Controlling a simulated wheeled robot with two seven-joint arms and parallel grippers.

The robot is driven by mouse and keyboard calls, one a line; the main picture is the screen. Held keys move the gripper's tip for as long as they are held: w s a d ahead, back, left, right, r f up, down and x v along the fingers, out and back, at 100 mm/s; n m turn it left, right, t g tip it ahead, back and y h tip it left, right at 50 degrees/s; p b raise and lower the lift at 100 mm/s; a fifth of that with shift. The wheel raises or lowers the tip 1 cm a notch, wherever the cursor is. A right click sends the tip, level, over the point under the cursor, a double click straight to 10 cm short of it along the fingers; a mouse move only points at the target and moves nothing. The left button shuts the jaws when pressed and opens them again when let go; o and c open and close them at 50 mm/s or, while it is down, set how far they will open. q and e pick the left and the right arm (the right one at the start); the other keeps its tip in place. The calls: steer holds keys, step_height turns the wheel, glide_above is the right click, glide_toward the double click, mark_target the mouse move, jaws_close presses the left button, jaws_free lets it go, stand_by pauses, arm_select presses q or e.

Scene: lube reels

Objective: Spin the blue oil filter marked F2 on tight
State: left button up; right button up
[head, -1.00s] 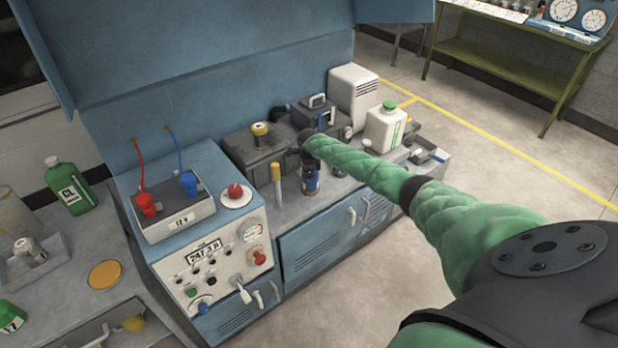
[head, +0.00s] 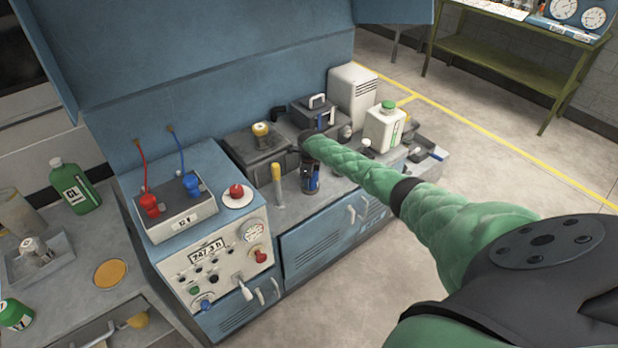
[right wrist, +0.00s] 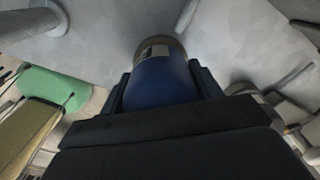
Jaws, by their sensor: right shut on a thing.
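The blue oil filter (head: 311,183) is on the front of the grey bench, below the end of my right arm. My right gripper (head: 308,160) is above it and shut on it. In the right wrist view the filter (right wrist: 160,80) sits between the two dark fingers (right wrist: 165,88), with a pale label band near its far end. I cannot read the F2 mark. Whether the filter is fully seated cannot be told. My left gripper is not in view.
A yellow-topped tube (head: 277,182) stands close left of the filter. A dark box with a yellow cap (head: 261,133) is behind it. A white jug with a green cap (head: 384,127) stands to the right. The control box (head: 215,260) is at the left.

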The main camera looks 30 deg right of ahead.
steer(key=shift+r, duration=0.1)
steer(key=shift+r+p, duration=0.15)
steer(key=shift+p, duration=0.2)
steer(key=shift+m+p, duration=0.35)
steer(key=shift+m, duration=0.05)
steer(key=m+p, duration=0.2)
steer(key=shift+m+p, duration=0.3)
steer(key=shift+p, duration=0.1)
steer(key=shift+d+m+p, duration=0.1)
steer(key=shift+m+p, duration=0.35)
steer(key=shift+m, duration=0.25)
steer(key=shift+f, duration=0.25)
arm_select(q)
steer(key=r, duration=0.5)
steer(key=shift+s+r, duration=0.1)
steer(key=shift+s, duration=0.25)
